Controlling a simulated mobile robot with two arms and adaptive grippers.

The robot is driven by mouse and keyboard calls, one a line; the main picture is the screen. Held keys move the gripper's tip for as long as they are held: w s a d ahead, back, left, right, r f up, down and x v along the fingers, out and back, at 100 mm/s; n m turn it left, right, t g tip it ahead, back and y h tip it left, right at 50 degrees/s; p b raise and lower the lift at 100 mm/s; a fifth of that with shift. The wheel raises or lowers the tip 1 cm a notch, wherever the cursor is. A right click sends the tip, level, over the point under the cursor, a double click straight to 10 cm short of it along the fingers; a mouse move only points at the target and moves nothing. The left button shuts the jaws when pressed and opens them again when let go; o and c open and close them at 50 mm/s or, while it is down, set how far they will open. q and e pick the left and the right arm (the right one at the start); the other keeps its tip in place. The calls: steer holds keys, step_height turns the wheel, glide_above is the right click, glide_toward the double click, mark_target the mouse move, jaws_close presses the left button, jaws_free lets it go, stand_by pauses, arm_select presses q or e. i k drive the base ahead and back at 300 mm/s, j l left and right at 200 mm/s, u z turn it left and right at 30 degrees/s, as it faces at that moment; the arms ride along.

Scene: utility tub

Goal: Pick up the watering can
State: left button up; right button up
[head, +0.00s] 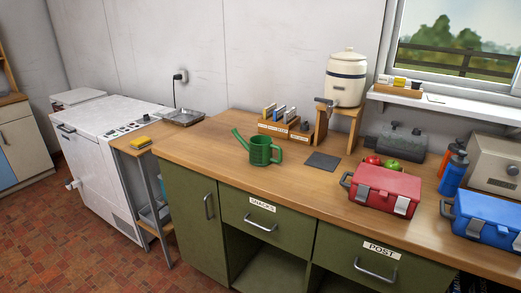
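A green watering can (261,151) stands upright on the wooden worktop (212,150), left of its middle. Its spout points up to the left and its handle is on the right side. Nothing touches it. Neither of my grippers shows in the head view.
A seed-packet rack (284,129) and a cream water crock (345,79) on a wooden stand are behind the can. A dark square mat (323,161) lies to its right, then a red lunch box (382,188) and a blue one (488,217). The worktop left of the can is clear.

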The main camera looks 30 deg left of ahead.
mark_target(259, 148)
steer(key=i+l+u, duration=0.3)
steer(key=l, duration=0.3)
steer(key=i+l+u, duration=0.3)
steer(key=l, duration=0.4)
steer(key=i+l+u, duration=0.15)
steer(key=l, duration=0.25)
